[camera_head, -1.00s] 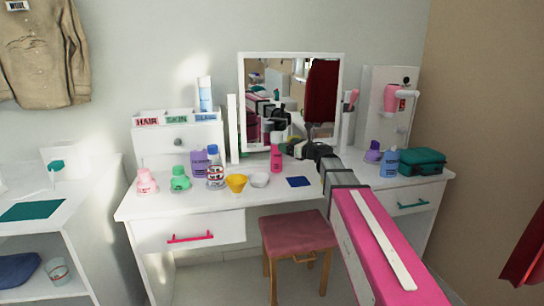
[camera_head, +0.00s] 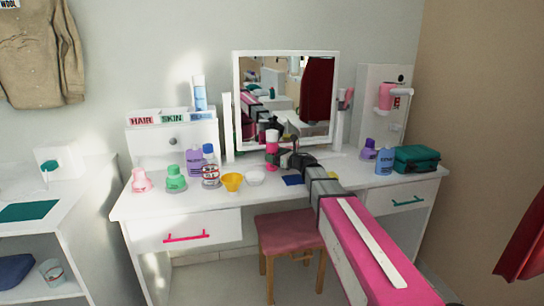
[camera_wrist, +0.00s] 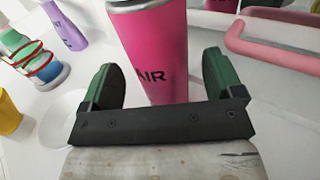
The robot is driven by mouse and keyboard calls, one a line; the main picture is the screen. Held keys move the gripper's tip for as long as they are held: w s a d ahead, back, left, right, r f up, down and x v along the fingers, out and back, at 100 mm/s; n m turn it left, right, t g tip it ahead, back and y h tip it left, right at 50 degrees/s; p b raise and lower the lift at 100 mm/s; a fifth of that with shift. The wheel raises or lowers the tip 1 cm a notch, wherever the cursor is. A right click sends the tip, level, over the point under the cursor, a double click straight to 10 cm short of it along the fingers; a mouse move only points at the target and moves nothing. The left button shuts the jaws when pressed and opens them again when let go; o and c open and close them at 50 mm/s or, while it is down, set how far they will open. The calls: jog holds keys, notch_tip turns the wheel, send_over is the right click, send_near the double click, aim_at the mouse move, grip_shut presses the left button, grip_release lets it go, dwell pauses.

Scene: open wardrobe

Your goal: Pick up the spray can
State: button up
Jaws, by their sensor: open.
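The spray can looks to be the pink can (camera_head: 271,152) standing upright on the white dressing table in front of the mirror. In the wrist view the pink can (camera_wrist: 150,50) carries dark lettering ending in "AIR", and its top is cut off by the frame. My gripper (camera_wrist: 160,65) is open, with its green-padded fingers on either side of the can. A gap shows between the can and the right finger; whether the left finger touches it I cannot tell. In the head view my gripper (camera_head: 280,158) is right beside the can and partly hidden by my arm.
A white bowl (camera_head: 255,177), a yellow cup (camera_head: 232,182) and several bottles stand left of the can. The mirror (camera_head: 284,100) is close behind. A stool (camera_head: 290,235) stands below.

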jog(key=x, duration=0.3)
jog(key=shift+d, duration=0.1)
jog(key=c, duration=1.1)
jog(key=shift+c, duration=0.2)
jog(key=shift+r, duration=0.15)
